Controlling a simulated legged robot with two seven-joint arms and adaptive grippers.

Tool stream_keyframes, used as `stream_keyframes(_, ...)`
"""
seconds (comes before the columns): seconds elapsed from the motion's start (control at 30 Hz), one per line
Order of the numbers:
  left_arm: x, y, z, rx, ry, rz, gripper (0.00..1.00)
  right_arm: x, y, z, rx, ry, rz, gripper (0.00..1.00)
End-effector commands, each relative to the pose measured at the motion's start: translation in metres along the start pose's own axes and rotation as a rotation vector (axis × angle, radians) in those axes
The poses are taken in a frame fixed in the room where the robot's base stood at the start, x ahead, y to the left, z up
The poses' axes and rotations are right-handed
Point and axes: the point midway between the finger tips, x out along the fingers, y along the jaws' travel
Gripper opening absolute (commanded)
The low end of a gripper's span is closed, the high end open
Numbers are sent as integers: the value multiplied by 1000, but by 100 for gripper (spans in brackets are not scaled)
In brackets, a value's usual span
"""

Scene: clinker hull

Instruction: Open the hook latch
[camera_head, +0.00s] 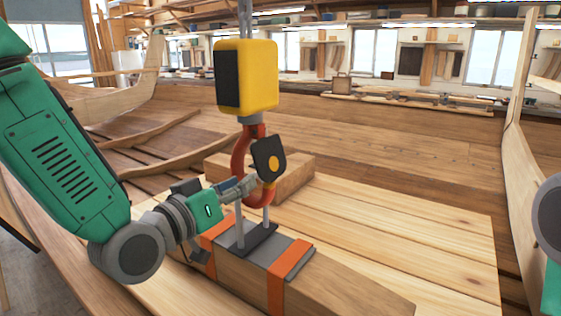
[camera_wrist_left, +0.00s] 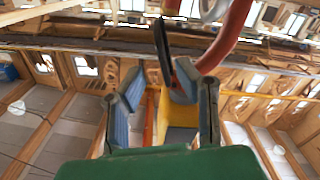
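A red hook (camera_head: 238,158) hangs below a yellow hoist block (camera_head: 246,77). Its dark latch plate (camera_head: 268,156), with a yellow round spot, lies across the hook's right side. My left gripper (camera_head: 246,186) is beside the hook, just below the latch, and partly hides the hook's lower part. In the left wrist view, its two fingers (camera_wrist_left: 157,84) stand apart with nothing clearly gripped. The latch shows there as a thin dark edge (camera_wrist_left: 162,48), close to the right fingertip; contact cannot be told. The red hook (camera_wrist_left: 228,35) curves at right. My right gripper is out of view.
Below the hook, a wooden beam (camera_head: 340,292) carries orange straps (camera_head: 289,262) and a grey plate with pale upright posts (camera_head: 240,232). A wooden block (camera_head: 293,180) lies behind. Pale planks (camera_head: 400,225) lie to the right, with open room above them.

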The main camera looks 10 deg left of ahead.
Motion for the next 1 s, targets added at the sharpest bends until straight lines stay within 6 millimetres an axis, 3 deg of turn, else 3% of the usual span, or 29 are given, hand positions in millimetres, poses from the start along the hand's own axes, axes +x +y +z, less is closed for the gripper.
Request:
stream_keyframes(0.3, 70, 3, 0, 1, -1, 1, 28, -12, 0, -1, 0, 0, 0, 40)
stream_keyframes(0.5, 103, 3, 0, 2, 0, 0, 28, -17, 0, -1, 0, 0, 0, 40)
stream_keyframes(0.7, 117, 2, 0, 1, 0, 0, 28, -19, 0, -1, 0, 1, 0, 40)
stream_keyframes(1.0, 119, 2, 0, 0, 0, 0, 28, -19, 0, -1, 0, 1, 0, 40)
